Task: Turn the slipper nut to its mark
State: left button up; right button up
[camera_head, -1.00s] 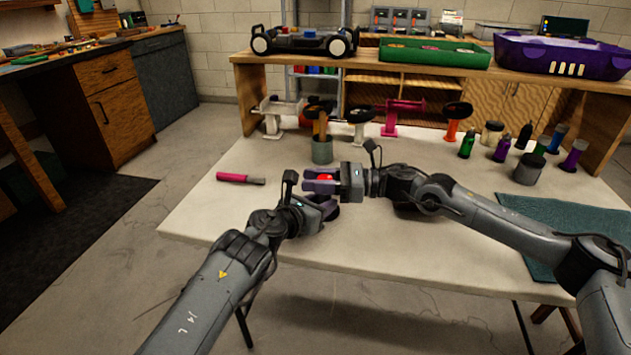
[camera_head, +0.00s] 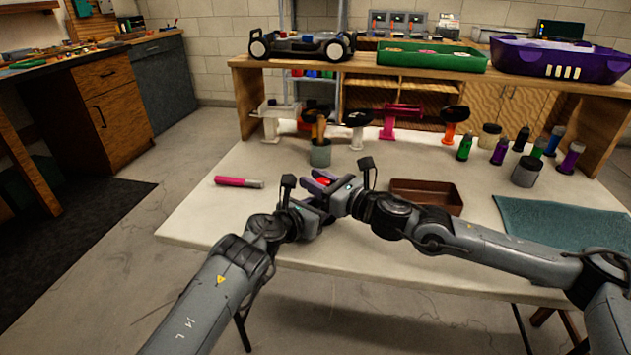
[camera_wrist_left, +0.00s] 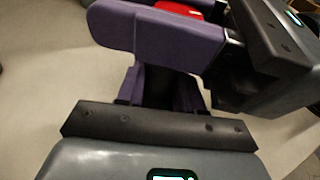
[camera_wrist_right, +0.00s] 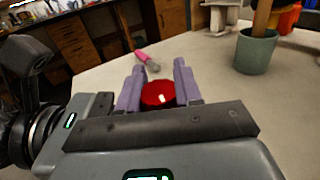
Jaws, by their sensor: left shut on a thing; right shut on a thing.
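A round red part, which I take to be the slipper nut (camera_head: 323,181), sits between the purple fingers of my right gripper (camera_head: 319,183). In the right wrist view the red nut (camera_wrist_right: 157,95) has a small white mark on its face, and the fingers are shut on its sides. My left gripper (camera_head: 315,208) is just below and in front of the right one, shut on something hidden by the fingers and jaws. In the left wrist view a right-gripper finger crosses above my left fingers (camera_wrist_left: 163,88), with a bit of red (camera_wrist_left: 180,8) behind it.
A pink-handled tool (camera_head: 238,182) lies to the left on the white table (camera_head: 220,215). A grey-green cup (camera_head: 320,155) with tools stands behind the grippers. A brown tray (camera_head: 427,195) and a teal mat (camera_head: 560,230) lie right. Bottles and coloured stands fill the back.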

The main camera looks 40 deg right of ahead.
jog(key=shift+a, duration=0.25)
jog(key=o, duration=0.7)
jog(key=shift+o, duration=0.4)
jog(key=shift+d, duration=0.1)
jog(key=shift+s+d, duration=0.1)
jog(key=shift+s, duration=0.05)
jog(key=shift+s+d, duration=0.35)
jog(key=shift+s, duration=1.6)
jog(key=shift+s+d, duration=0.3)
jog(key=shift+s, duration=1.6)
jog(key=shift+s+d, duration=0.35)
jog(key=shift+s, duration=1.6)
